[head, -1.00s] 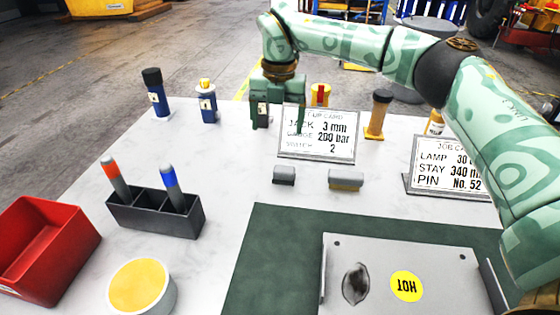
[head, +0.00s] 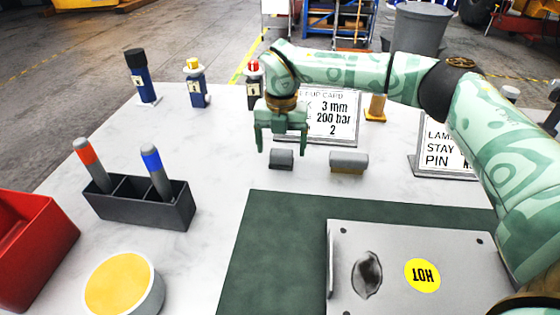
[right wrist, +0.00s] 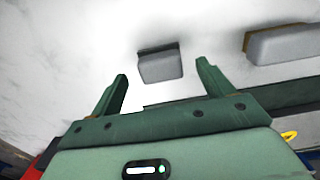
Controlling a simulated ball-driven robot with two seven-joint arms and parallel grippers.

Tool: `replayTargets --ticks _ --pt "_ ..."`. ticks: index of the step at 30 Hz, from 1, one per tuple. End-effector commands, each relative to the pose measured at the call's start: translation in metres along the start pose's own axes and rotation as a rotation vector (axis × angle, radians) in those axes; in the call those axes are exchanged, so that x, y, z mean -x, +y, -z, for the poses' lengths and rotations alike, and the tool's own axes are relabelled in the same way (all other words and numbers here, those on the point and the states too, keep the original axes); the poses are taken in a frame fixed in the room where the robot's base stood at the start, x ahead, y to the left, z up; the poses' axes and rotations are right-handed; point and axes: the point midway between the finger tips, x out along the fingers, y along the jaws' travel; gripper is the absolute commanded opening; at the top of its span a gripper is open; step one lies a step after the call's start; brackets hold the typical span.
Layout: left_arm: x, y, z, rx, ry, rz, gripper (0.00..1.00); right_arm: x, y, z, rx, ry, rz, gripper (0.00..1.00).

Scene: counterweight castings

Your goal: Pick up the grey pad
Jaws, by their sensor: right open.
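Two small grey blocks lie on the white table. The left one, a grey pad with a dark edge (head: 281,159), shows in the right wrist view (right wrist: 161,66). The right one, a longer grey block with a tan edge (head: 349,162), shows at the upper right of the wrist view (right wrist: 288,45). My right gripper (head: 282,148) is open and empty, fingers pointing down, over the left pad. In the wrist view the left pad appears between and beyond the fingertips (right wrist: 162,72), apart from both. My left gripper is not in view.
A setup card (head: 335,115) stands close behind the gripper, with small blue posts (head: 197,85) to its left. A dark pen holder (head: 140,208), red bin (head: 35,245) and yellow-topped tub (head: 124,285) are at left. A metal plate (head: 400,245) lies on a green mat (head: 262,240).

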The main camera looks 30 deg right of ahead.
Motion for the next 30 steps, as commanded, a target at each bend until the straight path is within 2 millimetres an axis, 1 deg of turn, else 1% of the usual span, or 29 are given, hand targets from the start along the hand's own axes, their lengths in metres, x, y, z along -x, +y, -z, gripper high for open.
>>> replayTargets --ticks 1,3,5,10,11,12,14,15,16,25,28,30 --pt "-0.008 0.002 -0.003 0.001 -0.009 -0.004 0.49 -0.017 -0.002 0.000 0.001 0.006 0.004 0.80" --pt "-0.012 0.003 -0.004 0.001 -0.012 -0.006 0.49 -0.027 -0.001 0.001 0.001 0.006 0.004 0.80" --pt "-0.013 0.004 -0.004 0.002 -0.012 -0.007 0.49 -0.030 -0.001 0.000 0.000 0.004 0.003 0.80" --pt "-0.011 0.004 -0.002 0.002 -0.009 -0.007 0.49 -0.027 -0.001 0.001 0.000 0.001 0.000 0.80" --pt "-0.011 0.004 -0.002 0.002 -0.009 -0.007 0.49 -0.026 -0.001 0.001 0.000 0.001 0.000 0.77" --pt "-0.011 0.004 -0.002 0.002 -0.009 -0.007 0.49 -0.026 -0.001 0.001 0.000 0.001 0.000 0.66" --pt "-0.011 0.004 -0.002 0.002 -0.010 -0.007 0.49 -0.026 -0.001 0.001 0.000 0.001 0.000 0.49" --pt "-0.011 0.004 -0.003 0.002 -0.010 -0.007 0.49 -0.026 -0.001 0.001 0.000 0.001 0.001 0.38" --pt "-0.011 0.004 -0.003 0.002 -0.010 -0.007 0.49 -0.026 -0.001 0.001 0.000 0.001 0.001 0.31" --pt "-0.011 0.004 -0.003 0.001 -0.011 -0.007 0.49 -0.026 -0.001 0.001 0.000 0.001 0.001 0.31" --pt "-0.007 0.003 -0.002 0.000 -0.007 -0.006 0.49 -0.019 -0.001 0.001 0.000 0.000 0.000 0.31" --pt "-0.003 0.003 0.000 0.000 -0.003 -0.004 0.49 -0.011 -0.001 0.001 0.000 -0.001 -0.001 0.31"
